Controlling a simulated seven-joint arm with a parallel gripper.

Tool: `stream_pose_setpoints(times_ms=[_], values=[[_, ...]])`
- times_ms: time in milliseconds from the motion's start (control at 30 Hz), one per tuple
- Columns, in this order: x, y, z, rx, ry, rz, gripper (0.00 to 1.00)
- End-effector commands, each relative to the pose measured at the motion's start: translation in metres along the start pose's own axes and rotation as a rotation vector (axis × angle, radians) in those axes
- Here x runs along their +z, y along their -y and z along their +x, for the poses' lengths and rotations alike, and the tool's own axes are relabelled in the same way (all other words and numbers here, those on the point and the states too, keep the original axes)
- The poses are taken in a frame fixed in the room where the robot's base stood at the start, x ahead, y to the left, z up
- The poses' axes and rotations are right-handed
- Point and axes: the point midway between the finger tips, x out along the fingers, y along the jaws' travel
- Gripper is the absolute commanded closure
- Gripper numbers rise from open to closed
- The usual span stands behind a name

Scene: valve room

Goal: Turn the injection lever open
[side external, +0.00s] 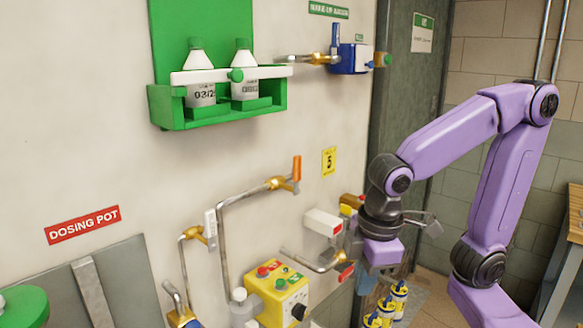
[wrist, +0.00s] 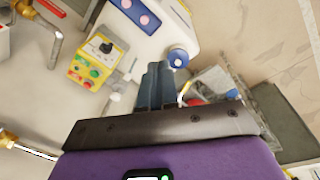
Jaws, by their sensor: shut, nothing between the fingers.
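No label in view names the injection lever. Several levers show in the side view: an orange lever (side external: 297,169) standing upright on a brass valve, a white lever (side external: 210,229) on another brass valve to its left, and a red-tipped lever (side external: 346,273) on the low pipe. My gripper (side external: 364,284) points downward at the right, close to the red-tipped lever in the picture; whether they touch I cannot tell. In the wrist view my blue-grey fingers (wrist: 156,86) are together and empty.
A yellow button box (side external: 277,295) is on the wall below; it also shows in the wrist view (wrist: 96,63). A green bottle rack (side external: 218,118) and a blue valve unit (side external: 350,58) are higher up. Blue-and-yellow bottles (side external: 397,297) stand below my gripper.

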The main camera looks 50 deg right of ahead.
Motion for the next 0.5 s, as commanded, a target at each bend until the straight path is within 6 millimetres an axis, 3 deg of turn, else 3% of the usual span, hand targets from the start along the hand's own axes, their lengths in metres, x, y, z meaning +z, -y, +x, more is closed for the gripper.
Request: stream_pose_setpoints(times_ms=[33,200,500], values=[[-0.020,-0.015,-0.011,0.035,-0.006,0.053,1.00],[-0.072,-0.069,-0.048,0.169,-0.017,0.255,1.00],[-0.126,-0.169,-0.117,0.417,-0.051,0.680,1.00]])
